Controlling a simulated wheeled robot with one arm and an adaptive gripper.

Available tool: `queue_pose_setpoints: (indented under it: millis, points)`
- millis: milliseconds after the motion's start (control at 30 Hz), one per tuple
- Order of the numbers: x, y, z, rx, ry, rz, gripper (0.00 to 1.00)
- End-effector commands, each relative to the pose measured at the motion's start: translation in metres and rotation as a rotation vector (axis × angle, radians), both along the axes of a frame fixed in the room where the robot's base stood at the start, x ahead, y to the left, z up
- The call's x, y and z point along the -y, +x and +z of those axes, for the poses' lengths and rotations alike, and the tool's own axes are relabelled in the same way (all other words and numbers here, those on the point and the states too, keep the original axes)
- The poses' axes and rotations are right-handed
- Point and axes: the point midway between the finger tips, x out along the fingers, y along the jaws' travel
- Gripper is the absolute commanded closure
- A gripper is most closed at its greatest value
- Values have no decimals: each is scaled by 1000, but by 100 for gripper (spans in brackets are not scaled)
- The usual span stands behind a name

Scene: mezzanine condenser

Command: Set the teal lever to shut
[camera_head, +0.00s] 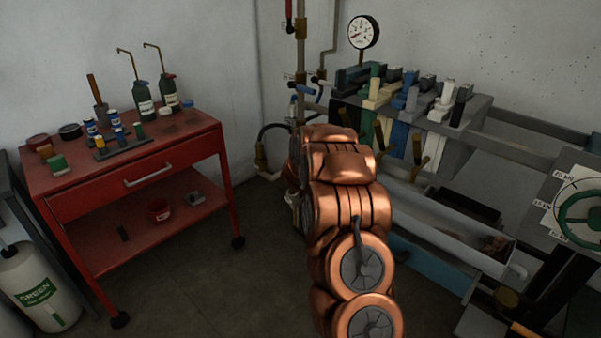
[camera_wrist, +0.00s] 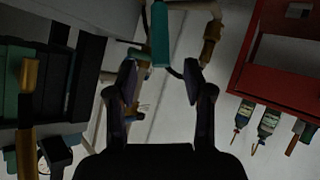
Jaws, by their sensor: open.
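The teal lever (camera_wrist: 160,36) shows in the wrist view as a straight teal bar, upright in the picture, joined to pipework at the top edge. My gripper (camera_wrist: 159,76) is open, with one finger on each side of the picture's middle. The lever's near end lies between and just above the fingertips in the picture; no contact is visible, and the depth gap is hard to tell. In the head view my copper arm covers my gripper and the area around it, and I cannot make out the teal lever there for certain.
A red cart (camera_head: 128,175) with bottles and tins stands left. A grey rack (camera_head: 478,112) with coloured blocks and a pale trough (camera_head: 450,228) stand right of my arm. A pressure gauge (camera_head: 363,32) and a small blue handle (camera_head: 302,89) are near the back pipes. Floor (camera_head: 240,275) is clear between cart and arm.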

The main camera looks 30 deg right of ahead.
Motion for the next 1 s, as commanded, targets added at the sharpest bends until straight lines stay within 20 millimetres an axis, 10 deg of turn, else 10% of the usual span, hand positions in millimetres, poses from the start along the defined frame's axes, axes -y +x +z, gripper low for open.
queue_pose_setpoints:
  millis: [700,1000]
  points:
    - [-15,-22,16,0,-1,0,48]
    - [-51,-24,29,-14,62,58,78]
